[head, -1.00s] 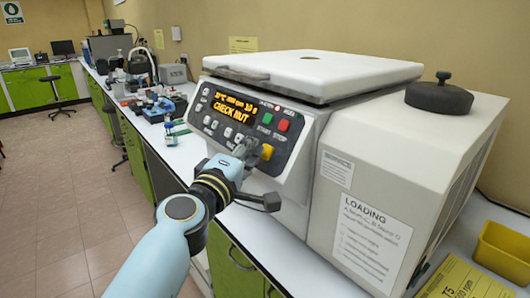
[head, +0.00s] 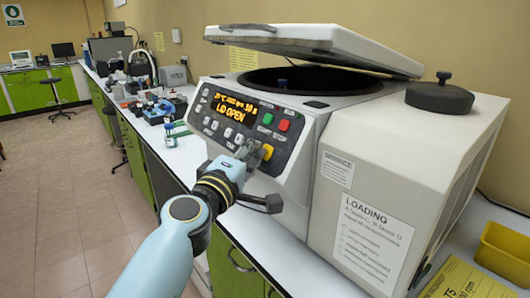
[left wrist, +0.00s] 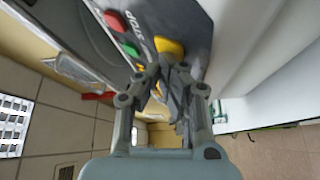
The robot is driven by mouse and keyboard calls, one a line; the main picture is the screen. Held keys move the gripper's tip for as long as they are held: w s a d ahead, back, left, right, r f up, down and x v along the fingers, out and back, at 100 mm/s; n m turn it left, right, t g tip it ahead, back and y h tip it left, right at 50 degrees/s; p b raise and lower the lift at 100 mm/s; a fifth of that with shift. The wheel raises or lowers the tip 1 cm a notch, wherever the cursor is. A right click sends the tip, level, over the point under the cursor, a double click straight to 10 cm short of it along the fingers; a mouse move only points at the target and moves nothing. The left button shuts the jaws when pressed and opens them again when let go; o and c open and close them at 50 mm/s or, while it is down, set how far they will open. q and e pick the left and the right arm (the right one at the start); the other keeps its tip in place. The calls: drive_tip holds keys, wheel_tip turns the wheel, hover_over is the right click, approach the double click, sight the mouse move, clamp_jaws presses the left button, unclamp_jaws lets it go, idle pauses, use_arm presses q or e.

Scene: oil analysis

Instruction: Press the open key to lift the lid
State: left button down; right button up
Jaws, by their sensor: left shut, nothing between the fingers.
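The centrifuge (head: 306,190) stands on the bench with its white lid (head: 315,45) raised and tilted, showing the dark round chamber (head: 310,80). Its display (head: 230,107) reads "LID OPEN". The yellow key (head: 267,152) is at the lower right of the control panel, below the green and red keys. My left gripper (head: 250,150) is shut and empty, its fingertips at the panel beside the yellow key. In the left wrist view the fingertips (left wrist: 172,70) are just in front of the yellow key (left wrist: 169,47); I cannot tell whether they touch it. My right gripper is not in view.
A black knobbed round lid (head: 439,95) sits on the grey housing at right. A yellow bin (head: 503,252) and a yellow card (head: 462,280) lie at the right. Small bottles (head: 170,134) and lab equipment stand along the bench at left.

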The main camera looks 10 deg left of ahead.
use_arm(q)
drive_tip(key=shift+d+r, duration=0.15)
drive_tip(key=shift+r, duration=0.25)
drive_tip(key=shift+s+a+r+p, duration=0.3)
drive_tip(key=shift+s+a+p, duration=0.05)
drive_tip(key=shift+s+p, duration=0.2)
drive_tip(key=shift+w, duration=0.1)
drive_tip(key=s+a+r+p, duration=0.2)
drive_tip(key=s, duration=0.1)
drive_tip(key=shift+s+a+r+p, duration=0.2)
drive_tip(key=shift+a+r+p, duration=0.15)
drive_tip(key=shift+f, duration=0.15)
